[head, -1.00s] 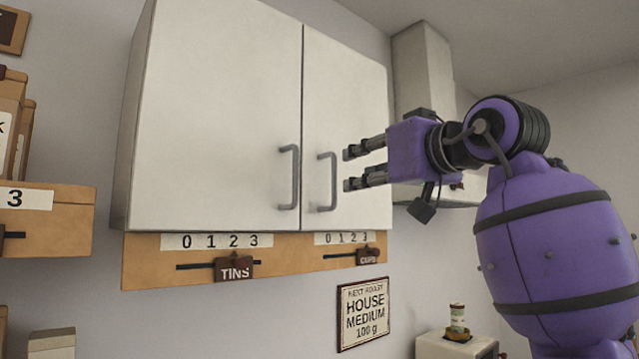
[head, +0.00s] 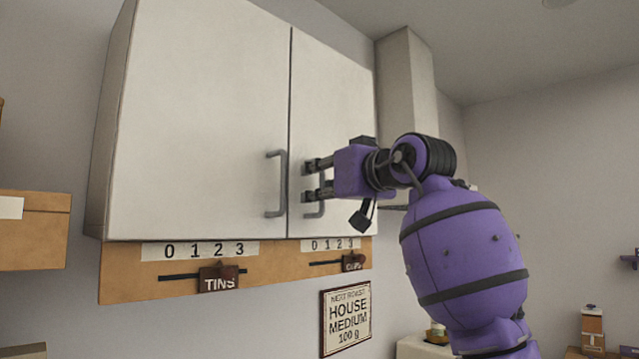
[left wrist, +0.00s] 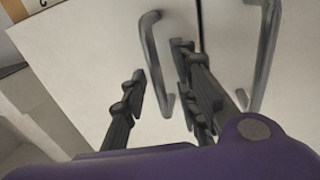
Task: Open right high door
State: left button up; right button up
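The right high door (head: 335,95) of the white wall cabinet is shut, flush beside the left door (head: 205,120). Its grey bar handle (head: 321,208) is partly hidden behind my left gripper (head: 308,179) in the head view. My left gripper is open, its fingers pointing at the door around handle height. In the left wrist view the right door's handle (left wrist: 152,45) runs between the spread fingers, and the left door's handle (left wrist: 268,50) is farther right. I cannot tell whether any finger touches the handle. My right gripper is not in view.
Under the cabinet runs a wooden strip (head: 125,288) with number scales and sliders marked TINS and CUPS. A HOUSE MEDIUM sign (head: 346,317) hangs below. A wooden box (head: 35,240) is at left. A grey-white duct (head: 408,85) stands right of the cabinet.

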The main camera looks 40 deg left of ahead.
pick_arm(q)
grip_shut()
jog(key=shift+w, duration=0.1)
dwell(0.3)
